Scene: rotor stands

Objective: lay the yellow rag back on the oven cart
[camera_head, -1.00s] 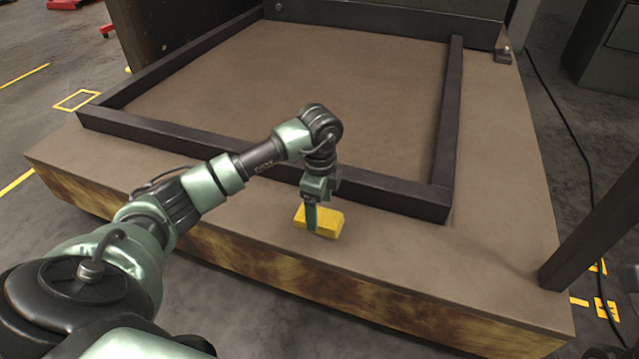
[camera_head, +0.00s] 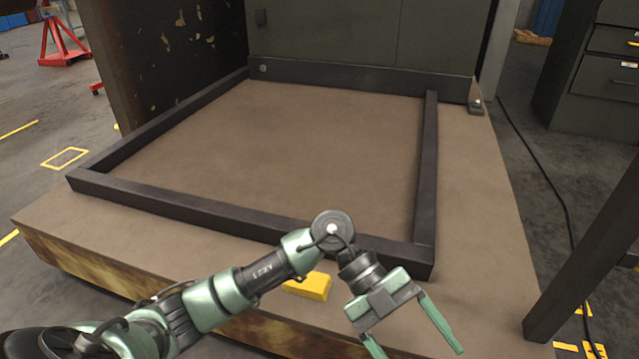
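The yellow rag (camera_head: 308,286) is a small folded yellow block. It lies on the front ledge of the brown oven cart (camera_head: 478,235), just in front of the dark frame's front bar. My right gripper is not in view.
A dark raised frame (camera_head: 425,170) borders the cart's middle; the surface inside it is bare. A dark post (camera_head: 590,260) stands at the right front corner. A dark wall panel (camera_head: 175,60) rises at the left. A cable (camera_head: 545,180) runs along the floor at right.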

